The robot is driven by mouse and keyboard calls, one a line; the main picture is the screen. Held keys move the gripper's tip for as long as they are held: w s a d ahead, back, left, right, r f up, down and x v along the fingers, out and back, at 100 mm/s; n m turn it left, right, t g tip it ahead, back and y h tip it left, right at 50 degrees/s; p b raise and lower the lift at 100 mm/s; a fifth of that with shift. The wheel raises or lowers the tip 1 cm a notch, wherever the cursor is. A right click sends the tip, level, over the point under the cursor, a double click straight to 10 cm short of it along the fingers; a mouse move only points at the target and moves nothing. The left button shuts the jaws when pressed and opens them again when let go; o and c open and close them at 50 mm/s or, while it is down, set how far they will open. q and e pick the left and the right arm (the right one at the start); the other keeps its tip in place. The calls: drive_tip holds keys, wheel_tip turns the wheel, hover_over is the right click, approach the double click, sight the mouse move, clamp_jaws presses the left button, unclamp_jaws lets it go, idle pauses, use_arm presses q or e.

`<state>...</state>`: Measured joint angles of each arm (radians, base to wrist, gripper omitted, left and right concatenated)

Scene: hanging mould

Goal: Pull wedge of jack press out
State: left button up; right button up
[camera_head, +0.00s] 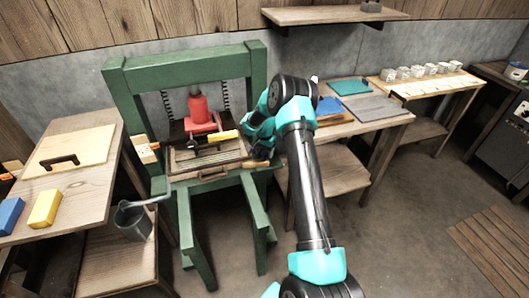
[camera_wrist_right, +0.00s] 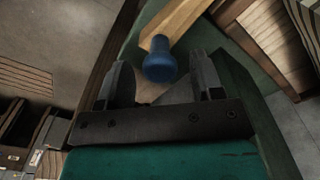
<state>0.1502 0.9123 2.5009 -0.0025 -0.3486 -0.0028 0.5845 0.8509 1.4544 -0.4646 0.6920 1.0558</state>
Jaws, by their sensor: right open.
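The green jack press (camera_head: 185,72) stands at centre left, with a red jack (camera_head: 199,112) over a slatted mould (camera_head: 205,155). A light wooden wedge (camera_wrist_right: 155,38) with a blue round knob (camera_wrist_right: 160,66) shows in the right wrist view. My right gripper (camera_wrist_right: 159,74) is open, its fingers on either side of the knob, with gaps visible. In the head view my right gripper (camera_head: 255,143) is at the press's right side, where a light wooden piece (camera_head: 258,164) sticks out below it. My left gripper is not in view.
A wooden table (camera_head: 85,190) at left holds a board, a yellow block (camera_head: 45,208) and a blue block (camera_head: 10,214). A grey can (camera_head: 133,221) is beside it.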

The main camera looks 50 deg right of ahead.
drive_tip(key=shift+f, duration=0.1)
drive_tip(key=shift+c, duration=0.2)
clamp_jaws()
idle(0.4)
